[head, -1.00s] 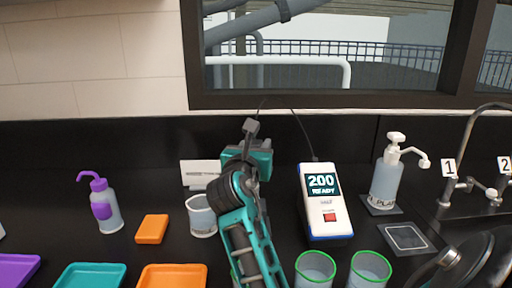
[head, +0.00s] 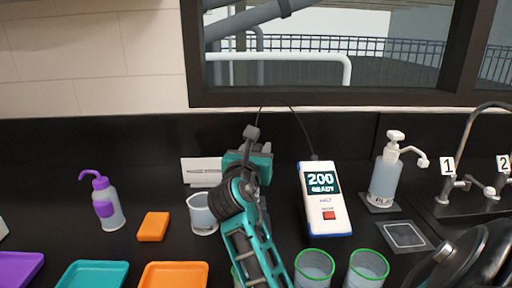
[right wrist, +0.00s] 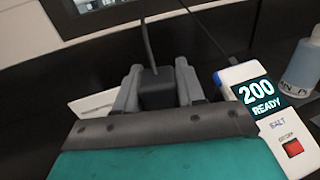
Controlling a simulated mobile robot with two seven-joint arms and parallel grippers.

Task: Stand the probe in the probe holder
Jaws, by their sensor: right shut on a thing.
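The probe (right wrist: 157,88) is a dark grey block with a cable leaving its top. In the right wrist view it sits between the two grey fingers of my right gripper (right wrist: 156,78), which is shut on it. In the head view the probe's top (head: 251,132) sticks up above my right gripper (head: 249,150), in front of the dark back wall. The probe's lower end is hidden by my gripper and arm. I cannot make out the probe holder; a white card (head: 201,171) stands just left of the gripper. My left gripper is not in view.
The salt meter (head: 326,200), reading "200 READY", stands right of my gripper, its cable arching to the probe. A beaker (head: 202,222) is close at left. Green-rimmed cups (head: 314,270) stand in front. An orange block (head: 153,227), wash bottle (head: 107,205) and soap dispenser (head: 386,185) stand farther away.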

